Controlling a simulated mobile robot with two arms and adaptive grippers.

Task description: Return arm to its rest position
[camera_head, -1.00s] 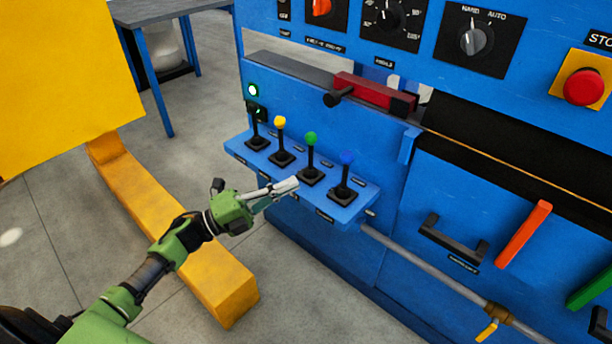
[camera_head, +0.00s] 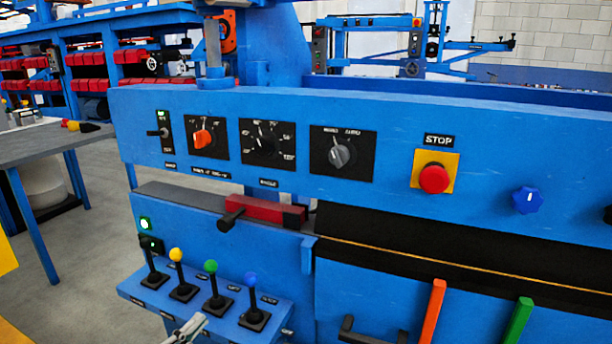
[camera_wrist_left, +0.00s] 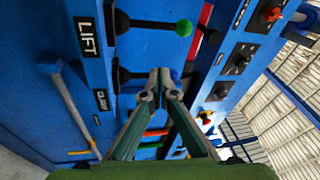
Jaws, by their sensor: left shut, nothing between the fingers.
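My left gripper (camera_head: 188,328) shows only as its fingertips at the bottom edge of the head view, in front of the joystick shelf (camera_head: 150,303). It is shut and empty. In the left wrist view the two fingers (camera_wrist_left: 160,84) meet at their tips, near the lever with the green knob (camera_wrist_left: 183,28) and the LIFT label (camera_wrist_left: 86,38). I cannot tell whether the fingers touch a lever. The rest of my left arm is out of the head view. My right gripper is not in view.
The shelf carries joysticks with black, yellow (camera_head: 176,255), green and blue (camera_head: 250,279) knobs. Above are rotary dials (camera_head: 342,153) and a red stop button (camera_head: 434,179). Orange (camera_head: 432,311) and green (camera_head: 518,321) handles stand lower right. A grey table (camera_head: 40,146) is at left.

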